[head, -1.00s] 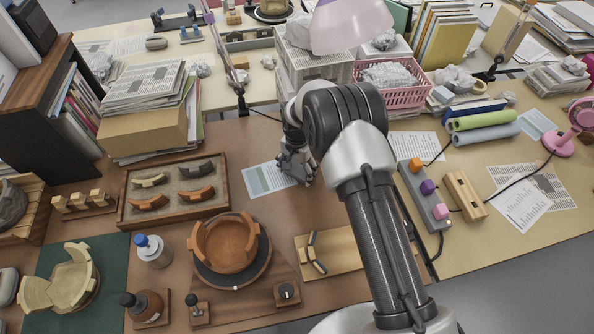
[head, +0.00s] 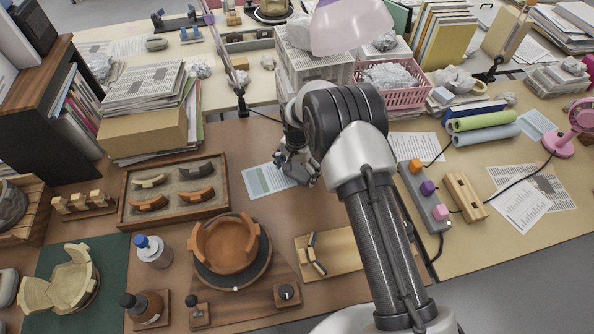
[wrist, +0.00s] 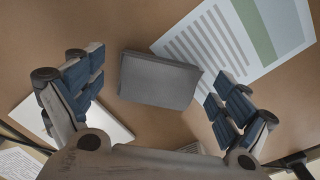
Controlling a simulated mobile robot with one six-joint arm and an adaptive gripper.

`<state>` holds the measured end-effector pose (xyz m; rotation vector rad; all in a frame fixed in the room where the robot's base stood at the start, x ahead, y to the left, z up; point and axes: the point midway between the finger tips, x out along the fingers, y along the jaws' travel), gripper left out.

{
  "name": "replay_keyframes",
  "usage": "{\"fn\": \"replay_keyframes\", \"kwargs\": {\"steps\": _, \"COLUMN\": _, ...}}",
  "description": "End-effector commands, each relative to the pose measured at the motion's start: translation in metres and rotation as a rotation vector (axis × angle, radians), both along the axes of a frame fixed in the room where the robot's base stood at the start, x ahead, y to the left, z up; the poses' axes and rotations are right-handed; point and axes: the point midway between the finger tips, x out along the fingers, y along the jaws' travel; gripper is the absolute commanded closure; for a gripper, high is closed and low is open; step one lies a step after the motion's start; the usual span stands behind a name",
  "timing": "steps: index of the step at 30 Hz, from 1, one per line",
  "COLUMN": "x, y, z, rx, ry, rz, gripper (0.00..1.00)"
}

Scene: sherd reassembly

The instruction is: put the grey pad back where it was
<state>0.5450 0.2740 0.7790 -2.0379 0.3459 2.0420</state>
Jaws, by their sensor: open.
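The grey pad (wrist: 160,80) lies flat on the brown desk in the wrist view, a dark grey block with a lighter front edge. One corner is close to or on the edge of a printed sheet (wrist: 215,45). My gripper (wrist: 160,92) is open, with its blue-padded fingers apart on the left and right of the pad. There is a visible gap on both sides, and nothing is held. In the head view my gripper (head: 297,172) is low over the desk by the printed sheet (head: 266,180). I cannot make out the pad there.
A sherd tray (head: 220,210) and a turntable with an orange bowl (head: 228,245) stand to the left. A wooden board (head: 335,252) lies in front. A switch box (head: 422,195) is to the right. A white flat thing (wrist: 105,122) lies under the left finger in the wrist view.

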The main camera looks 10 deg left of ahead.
Motion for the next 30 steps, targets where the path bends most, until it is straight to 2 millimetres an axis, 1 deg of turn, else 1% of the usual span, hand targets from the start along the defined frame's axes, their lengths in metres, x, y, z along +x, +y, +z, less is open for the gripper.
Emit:
{"fn": "replay_keyframes", "kwargs": {"steps": 1, "x": 0.001, "y": 0.001, "z": 0.011, "rx": 0.002, "ry": -0.004, "rz": 0.0, "gripper": 0.06}}
{"fn": "replay_keyframes", "kwargs": {"steps": 5, "x": 0.001, "y": 0.001, "z": 0.038, "rx": 0.003, "ry": -0.004, "rz": 0.0, "gripper": 0.06}}
{"fn": "replay_keyframes", "kwargs": {"steps": 9, "x": 0.001, "y": 0.001, "z": 0.07, "rx": 0.003, "ry": -0.004, "rz": 0.0, "gripper": 0.06}}
{"fn": "replay_keyframes", "kwargs": {"steps": 12, "x": 0.001, "y": 0.001, "z": 0.089, "rx": 0.002, "ry": -0.003, "rz": 0.0, "gripper": 0.06}}
{"fn": "replay_keyframes", "kwargs": {"steps": 15, "x": 0.001, "y": 0.0, "z": 0.104, "rx": 0.001, "ry": -0.003, "rz": 0.0, "gripper": 0.06}}
{"fn": "replay_keyframes", "kwargs": {"steps": 18, "x": 0.001, "y": 0.0, "z": 0.114, "rx": 0.001, "ry": -0.001, "rz": 0.0, "gripper": 0.06}}
{"fn": "replay_keyframes", "kwargs": {"steps": 21, "x": 0.001, "y": 0.0, "z": 0.119, "rx": 0.001, "ry": -0.001, "rz": 0.0, "gripper": 0.06}}
{"fn": "replay_keyframes", "kwargs": {"steps": 30, "x": 0.001, "y": 0.0, "z": 0.119, "rx": 0.001, "ry": -0.001, "rz": 0.0, "gripper": 0.06}}
